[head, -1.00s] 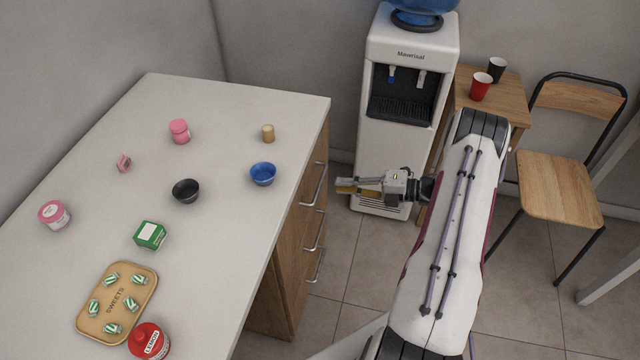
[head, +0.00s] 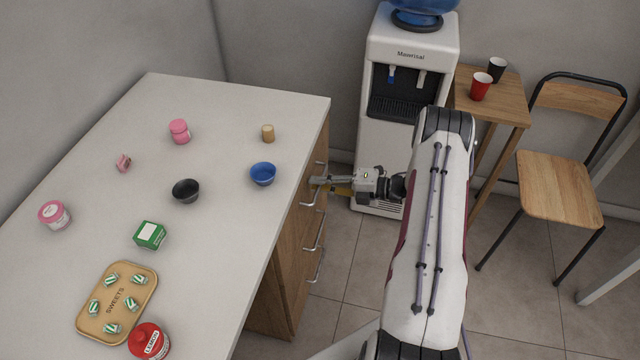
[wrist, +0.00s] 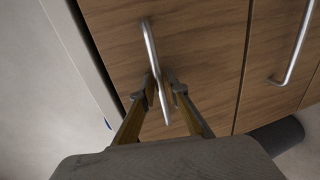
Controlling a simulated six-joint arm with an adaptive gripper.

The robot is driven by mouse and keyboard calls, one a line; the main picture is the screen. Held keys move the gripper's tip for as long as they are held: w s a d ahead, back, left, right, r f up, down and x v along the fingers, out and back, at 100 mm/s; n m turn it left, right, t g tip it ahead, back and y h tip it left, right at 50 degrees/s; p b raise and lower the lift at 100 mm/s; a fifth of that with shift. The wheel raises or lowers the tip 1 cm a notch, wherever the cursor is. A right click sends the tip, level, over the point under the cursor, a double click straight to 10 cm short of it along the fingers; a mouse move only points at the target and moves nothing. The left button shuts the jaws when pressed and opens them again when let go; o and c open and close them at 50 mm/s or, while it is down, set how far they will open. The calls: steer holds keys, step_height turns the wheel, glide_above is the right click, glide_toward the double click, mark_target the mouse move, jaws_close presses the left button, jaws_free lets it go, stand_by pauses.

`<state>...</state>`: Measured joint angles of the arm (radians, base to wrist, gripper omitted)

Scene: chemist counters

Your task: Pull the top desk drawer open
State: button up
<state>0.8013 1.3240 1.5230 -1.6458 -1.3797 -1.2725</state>
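The desk's wooden top drawer (wrist: 205,40) fills much of the wrist view, right below the pale counter edge. In the head view the drawer looks closed. Its metal bar handle (wrist: 151,45) runs between the two fingers of my gripper (wrist: 164,92). The fingers stand apart, one on each side of the bar. I cannot tell whether either touches it. In the head view my gripper (head: 314,186) is at the upper handle on the desk's right side, and partly covers it.
A second handle (wrist: 294,52) belongs to the drawer below. The counter top (head: 225,115) holds bowls, jars and a sweets tray (head: 92,329). A water cooler (head: 412,65) stands behind my arm. A small table (head: 512,108) and chair (head: 560,185) are to the right. Floor beside the drawers is clear.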

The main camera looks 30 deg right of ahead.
jaws_close()
steer(key=f+v, duration=0.3)
steer(key=v, duration=1.1)
steer(key=s+d+f+v, duration=0.1)
steer(key=f+v, duration=0.2)
steer(key=v, duration=1.1)
jaws_free()
steer(key=shift+s+d+r, duration=0.1)
steer(key=v, duration=1.2)
